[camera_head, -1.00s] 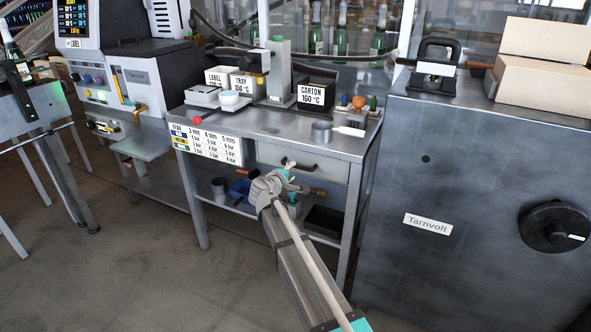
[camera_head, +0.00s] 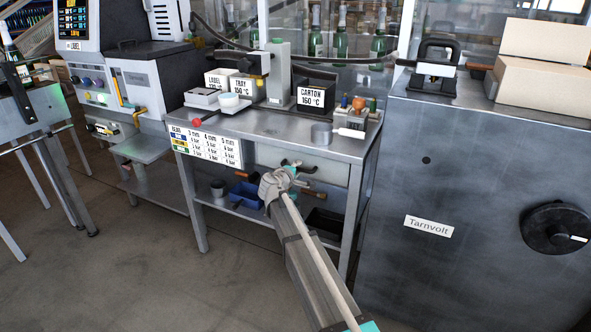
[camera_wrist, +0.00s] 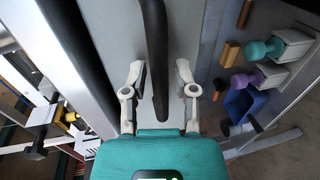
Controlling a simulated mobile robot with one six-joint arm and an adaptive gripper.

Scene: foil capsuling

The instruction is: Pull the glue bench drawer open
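The glue bench (camera_head: 270,124) stands in the middle of the head view. Its grey drawer (camera_head: 335,172) sits under the worktop and looks shut. The drawer's dark bar handle (camera_head: 307,169) is partly hidden by my gripper (camera_head: 288,166), which is at the drawer front. In the wrist view the black handle (camera_wrist: 157,45) runs lengthwise between the two fingers of my gripper (camera_wrist: 159,75). The fingers are open, one on each side of the handle, with a visible gap on both sides. How deep the handle sits between them is hard to tell.
The lower shelf holds a blue bin (camera_head: 247,195), also in the wrist view (camera_wrist: 243,104), and a black tray (camera_head: 325,222). A large grey cabinet (camera_head: 470,180) stands close on the right. Floor in front is clear.

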